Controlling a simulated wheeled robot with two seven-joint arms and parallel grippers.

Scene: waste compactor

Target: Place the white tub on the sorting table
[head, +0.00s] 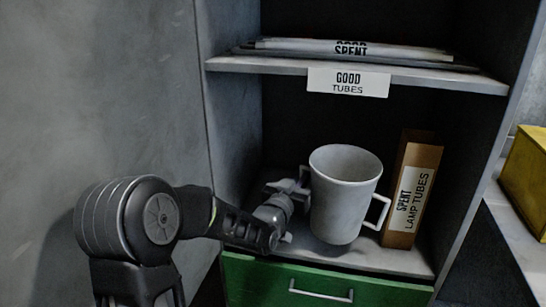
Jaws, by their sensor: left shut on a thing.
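The white tub (340,204) looks like a large mug with a handle on its right side. It is upright in the lower bay of the shelf unit, above the shelf board (395,259); I cannot tell whether its base touches the board. My left gripper (303,189) reaches in from the left and is shut on the tub's left side. The tub hides part of the fingers. My right gripper is not in view. No surface in view is clearly identifiable as the sorting table.
A cardboard box labelled "SPENT LAMP TUBES" (411,194) stands close to the tub's right. Above is a shelf with a "GOOD TUBES" label (348,83). A green drawer (325,284) lies below. A yellow box (527,180) sits on a grey surface (515,235) at right.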

